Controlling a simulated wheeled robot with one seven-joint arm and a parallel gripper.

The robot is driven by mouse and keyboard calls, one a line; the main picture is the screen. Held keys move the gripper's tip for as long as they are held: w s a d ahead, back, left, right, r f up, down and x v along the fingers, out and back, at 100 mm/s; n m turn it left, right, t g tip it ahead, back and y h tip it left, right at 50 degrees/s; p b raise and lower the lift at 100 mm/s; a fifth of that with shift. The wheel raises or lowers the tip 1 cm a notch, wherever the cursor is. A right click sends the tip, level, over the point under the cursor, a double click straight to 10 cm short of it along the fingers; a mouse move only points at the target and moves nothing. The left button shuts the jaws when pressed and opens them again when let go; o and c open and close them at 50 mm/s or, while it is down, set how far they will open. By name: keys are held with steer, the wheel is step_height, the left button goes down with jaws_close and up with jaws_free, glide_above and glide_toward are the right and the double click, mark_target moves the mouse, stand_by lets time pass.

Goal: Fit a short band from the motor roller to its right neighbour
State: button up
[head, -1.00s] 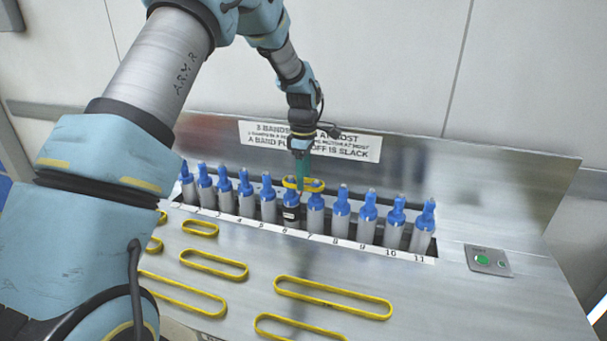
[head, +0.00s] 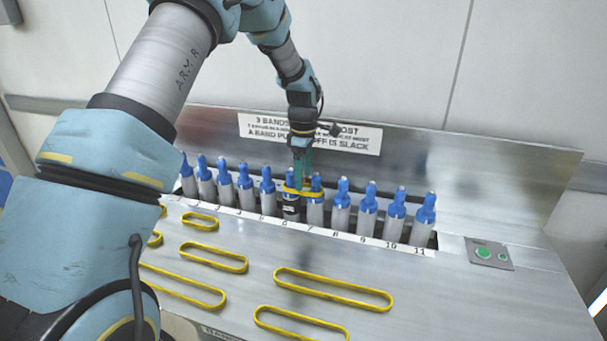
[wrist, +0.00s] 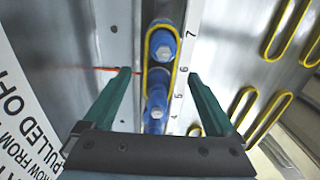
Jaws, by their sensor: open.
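The motor roller (head: 291,212), a blue-topped roller with a dark body and label, stands in the row by number 6. Its right neighbour (head: 316,208) is a silver roller with a blue top. A short yellow band (head: 318,194) lies around the blue tops of these two rollers; it also shows in the wrist view (wrist: 147,70), looped around two blue tops. My gripper (head: 302,178) is open just above the band. In the wrist view its green fingers (wrist: 160,76) stand apart on either side of the row, clear of the band.
More blue-topped rollers (head: 370,205) stand close on both sides. Several yellow bands of different lengths (head: 333,289) lie on the metal deck in front. A panel with a green button (head: 483,253) is at the right. A sign (head: 350,138) is on the back plate.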

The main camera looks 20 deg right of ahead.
step_height(320, 180, up, 10)
steer(key=b, duration=0.3)
steer(key=s+a+m, duration=0.3)
steer(key=a+m, duration=0.3)
steer(key=a, duration=1.5)
steer(key=s+a+f+m, duration=0.2)
steer(key=s+a, duration=0.4)
steer(key=a, duration=0.1)
steer(key=s+a+f+m+t, duration=0.1)
steer(key=s+a+f+m, duration=0.1)
steer(key=s+a, duration=0.4)
steer(key=shift+s+a+m+t, duration=0.15)
steer(key=shift+a+m+t, duration=0.15)
steer(key=shift+a+m, duration=0.35)
